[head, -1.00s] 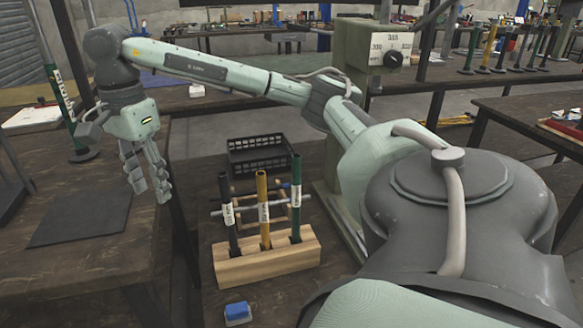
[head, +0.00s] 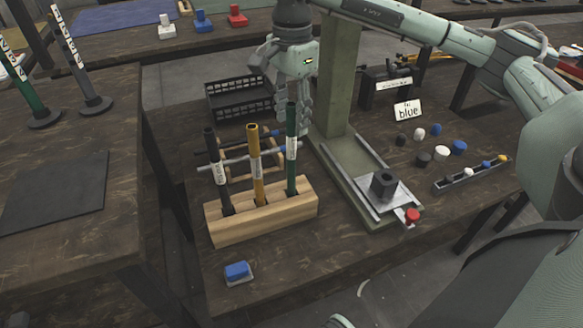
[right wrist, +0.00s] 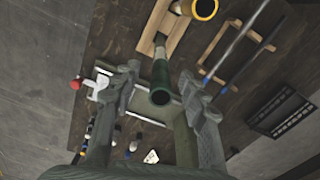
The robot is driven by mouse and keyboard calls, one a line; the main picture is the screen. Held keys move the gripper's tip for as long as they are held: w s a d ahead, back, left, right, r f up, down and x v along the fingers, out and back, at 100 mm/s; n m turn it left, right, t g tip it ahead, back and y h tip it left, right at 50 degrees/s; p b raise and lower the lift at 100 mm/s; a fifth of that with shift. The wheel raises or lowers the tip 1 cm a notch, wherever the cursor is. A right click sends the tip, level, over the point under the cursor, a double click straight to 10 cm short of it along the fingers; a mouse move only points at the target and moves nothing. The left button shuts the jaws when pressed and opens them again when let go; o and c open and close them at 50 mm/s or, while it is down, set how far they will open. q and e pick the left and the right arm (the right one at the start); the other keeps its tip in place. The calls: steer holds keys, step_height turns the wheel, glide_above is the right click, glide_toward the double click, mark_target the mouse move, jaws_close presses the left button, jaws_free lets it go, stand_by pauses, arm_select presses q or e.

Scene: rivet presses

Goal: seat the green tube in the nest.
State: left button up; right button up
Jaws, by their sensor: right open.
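The green tube (head: 291,148) stands upright in the right-hand hole of a wooden block (head: 265,216). In the right wrist view the green tube (right wrist: 161,82) shows its open end between the two fingers. My right gripper (head: 287,103) is open around or just above the tube's top; contact cannot be told. It also shows in the right wrist view (right wrist: 160,85). The nest looks to be the dark square block with a hole (head: 384,184) on the press's plate, and it appears empty. My left gripper is not in view.
A black tube (head: 217,165) and a yellow tube (head: 256,165) share the block. A black crate (head: 238,98) and a rod rack (head: 235,155) stand behind it. The press column (head: 335,85) rises close to the right gripper.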

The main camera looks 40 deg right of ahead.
steer(key=shift+f, duration=1.5)
steer(key=shift+c, duration=0.4)
jaws_close()
